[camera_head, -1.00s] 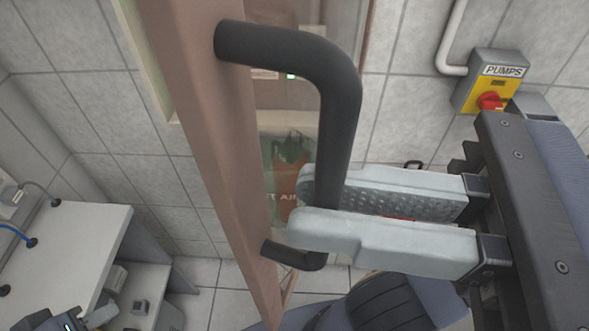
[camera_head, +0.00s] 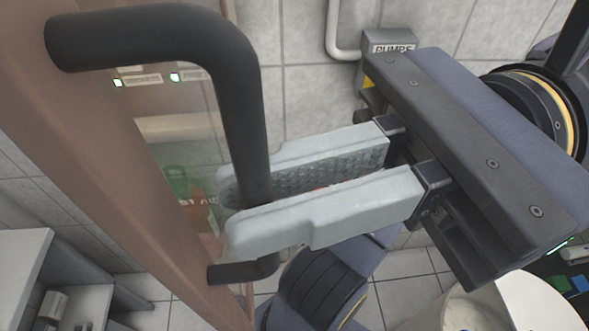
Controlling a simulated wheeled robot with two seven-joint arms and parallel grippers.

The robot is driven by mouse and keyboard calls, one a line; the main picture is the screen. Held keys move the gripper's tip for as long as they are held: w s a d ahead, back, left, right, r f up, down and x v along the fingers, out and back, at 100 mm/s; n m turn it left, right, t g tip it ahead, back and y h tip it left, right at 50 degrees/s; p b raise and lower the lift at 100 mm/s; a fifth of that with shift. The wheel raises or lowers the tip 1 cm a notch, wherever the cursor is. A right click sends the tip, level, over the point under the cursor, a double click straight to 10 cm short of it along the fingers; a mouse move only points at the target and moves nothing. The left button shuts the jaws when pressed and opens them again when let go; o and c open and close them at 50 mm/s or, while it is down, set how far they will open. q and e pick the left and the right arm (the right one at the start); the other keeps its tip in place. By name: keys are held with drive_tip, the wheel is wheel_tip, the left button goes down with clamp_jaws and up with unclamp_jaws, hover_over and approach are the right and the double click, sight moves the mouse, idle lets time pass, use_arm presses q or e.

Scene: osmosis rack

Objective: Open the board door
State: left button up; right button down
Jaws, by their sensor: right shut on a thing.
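The board door (camera_head: 95,140) is a reddish-brown framed panel on the left, seen close and at a slant, with a see-through middle. Its black bar handle (camera_head: 240,110) bends out from the frame and back in at the bottom. My right gripper (camera_head: 232,212) reaches in from the right with its two grey fingers on either side of the handle's long bar, near its lower part. The fingers are closed around the bar. My left gripper is not in view.
A pumps switch box (camera_head: 385,45) is on the tiled wall behind, partly hidden by my right gripper. A white bench (camera_head: 20,265) stands at the lower left. A white round-edged surface (camera_head: 530,300) and small coloured items show at the lower right.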

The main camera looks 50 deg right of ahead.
drive_tip(key=c, duration=1.5)
unclamp_jaws()
